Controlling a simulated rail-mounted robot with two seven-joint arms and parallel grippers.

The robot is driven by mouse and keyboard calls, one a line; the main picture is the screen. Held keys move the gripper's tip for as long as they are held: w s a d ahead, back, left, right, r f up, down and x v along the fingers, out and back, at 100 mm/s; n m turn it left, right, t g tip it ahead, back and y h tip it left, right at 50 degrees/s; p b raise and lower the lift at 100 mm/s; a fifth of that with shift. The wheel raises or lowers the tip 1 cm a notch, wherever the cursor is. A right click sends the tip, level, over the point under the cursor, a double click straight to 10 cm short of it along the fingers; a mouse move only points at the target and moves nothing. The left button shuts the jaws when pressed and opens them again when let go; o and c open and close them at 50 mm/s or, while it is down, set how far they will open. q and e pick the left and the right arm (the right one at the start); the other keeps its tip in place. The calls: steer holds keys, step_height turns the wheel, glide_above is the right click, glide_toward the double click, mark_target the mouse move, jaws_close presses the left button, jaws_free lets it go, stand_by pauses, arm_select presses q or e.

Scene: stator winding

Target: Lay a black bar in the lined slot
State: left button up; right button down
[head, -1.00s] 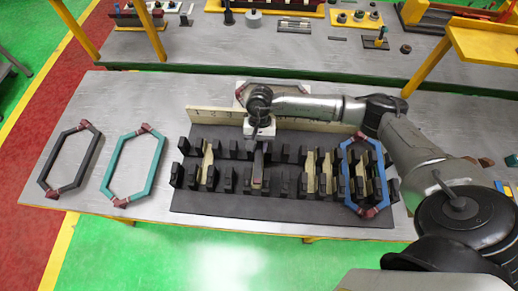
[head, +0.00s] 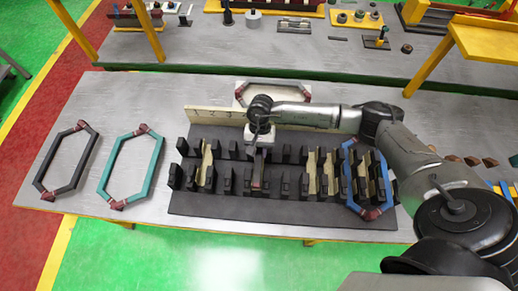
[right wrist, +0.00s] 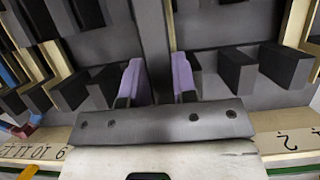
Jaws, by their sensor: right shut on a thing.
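My right gripper (head: 258,170) is over the middle of the black slotted fixture (head: 235,208), pointing down among its posts. It is shut on a dark bar (right wrist: 152,45), which runs between the purple fingertips in the right wrist view (right wrist: 158,82). The bar's near end (head: 256,186) shows below the gripper in the head view. Its height above the fixture floor is hard to tell. Cream liners stand in a left slot (head: 208,165) and in slots right of centre (head: 312,172). My left gripper is not in view.
A blue hexagonal coil (head: 350,180) sits on the fixture's right part. A teal coil (head: 112,180) and a black coil (head: 46,167) lie on the table to the left. A numbered cream strip (head: 196,115) stands along the fixture's back edge. Brown blocks (head: 472,161) lie far right.

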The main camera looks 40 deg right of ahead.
stand_by(0.4)
steer(key=shift+f+b, duration=0.3)
steer(key=shift+b, duration=0.05)
steer(key=shift+f+b, duration=0.35)
steer(key=shift+f+b, duration=0.35)
steer(key=shift+f+b, duration=0.25)
steer(key=shift+b, duration=0.05)
stand_by(0.3)
steer(key=c, duration=0.8)
jaws_free()
